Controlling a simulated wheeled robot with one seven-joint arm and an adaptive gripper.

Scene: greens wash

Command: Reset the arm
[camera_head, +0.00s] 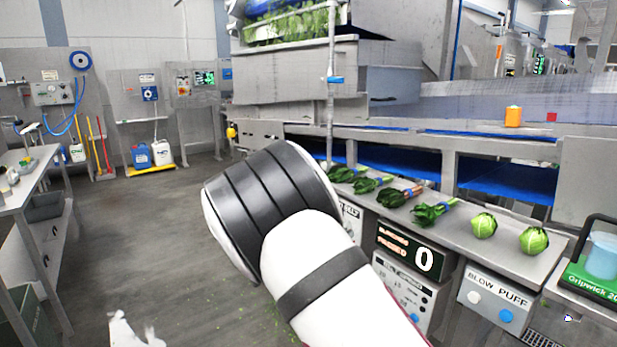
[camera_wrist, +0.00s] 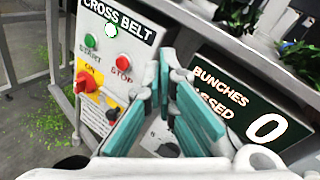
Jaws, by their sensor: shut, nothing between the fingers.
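My arm (camera_head: 300,245), white with a dark grey ribbed joint, reaches up from the bottom of the head view across its middle. My gripper (camera_wrist: 172,80) shows in the wrist view with teal-padded fingers, shut and empty. In the head view it is hidden behind my arm. In the wrist view it is in front of the cross belt control panel (camera_wrist: 112,55) on the left and the bunches display (camera_wrist: 240,105), reading 0, on the right. Whether it touches either cannot be told.
A steel ledge (camera_head: 475,250) holds several leafy bunches (camera_head: 435,212) and two round green heads (camera_head: 484,226). Below are the bunches display (camera_head: 415,255) and a blow puff box (camera_head: 490,300). Open floor (camera_head: 150,230) lies left.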

